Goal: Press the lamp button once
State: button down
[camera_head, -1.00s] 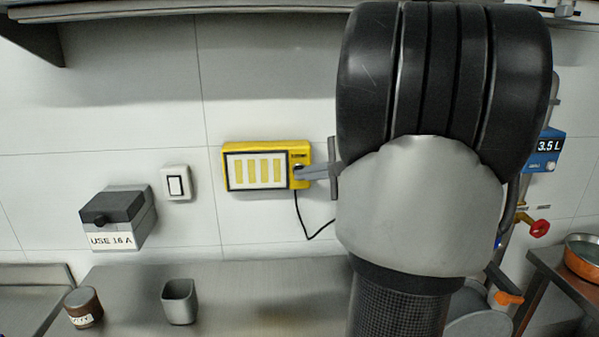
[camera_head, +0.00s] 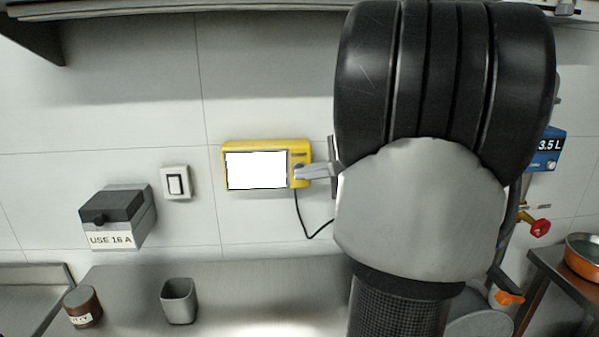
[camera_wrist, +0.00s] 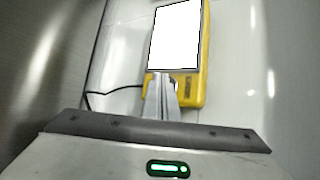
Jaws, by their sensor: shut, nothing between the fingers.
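The yellow lamp box (camera_head: 257,145) is on the tiled wall, and its panel (camera_head: 256,170) glows plain white. It also shows in the wrist view (camera_wrist: 196,84), with the white panel (camera_wrist: 175,36) beyond my fingers. My gripper (camera_head: 298,174) is shut and empty, its fingertips in front of the strip right of the panel. In the wrist view my gripper (camera_wrist: 160,76) overlaps the yellow face beside the panel. The fingers cover the button area, so I cannot tell whether they touch the button.
A white wall switch (camera_head: 175,183) and a grey box labelled USE 16 A (camera_head: 118,217) are left of the lamp. A black cable (camera_head: 300,220) hangs below it. A grey cup (camera_head: 179,302) and brown jar (camera_head: 83,307) stand on the steel counter (camera_head: 250,285).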

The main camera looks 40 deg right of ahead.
jog(key=shift+s+a, duration=0.25)
jog(key=shift+s, duration=0.15)
jog(key=s+a, duration=0.1)
jog(key=s+b, duration=0.1)
jog(key=s, duration=0.1)
jog(key=s+a, duration=0.1)
jog(key=shift+s+a+b, duration=0.15)
jog(key=shift+a+b, duration=0.15)
jog(key=shift+b, duration=0.1)
dwell(0.6)
